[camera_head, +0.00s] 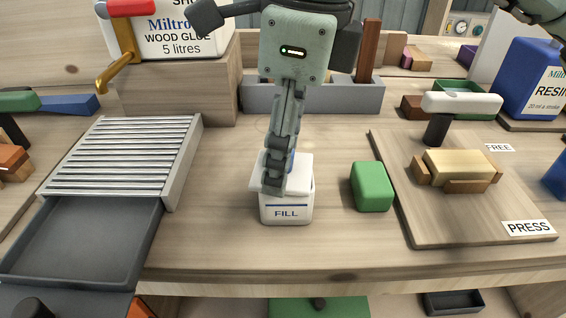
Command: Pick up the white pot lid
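A white pot (287,212) marked FILL stands upright on the bench near its front edge, left of a green block. Its white top, which looks like the lid (302,176), shows on both sides of my fingers and appears to rest on the pot. My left gripper (276,186) reaches down from above, with its fingertips in front of the lid and the pot's upper part. The fingers line up one behind the other, so their gap is hidden. A small bluish part shows behind them. My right gripper is out of view; only part of that arm shows at the top right.
The green block (371,187) stands close to the pot's right. A wooden board (420,225) marked PRESS lies further right. A ribbed rack (130,155) and a dark tray (85,240) are at the left. A grey bin (345,100) stands behind. Bench wood around the pot's front is clear.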

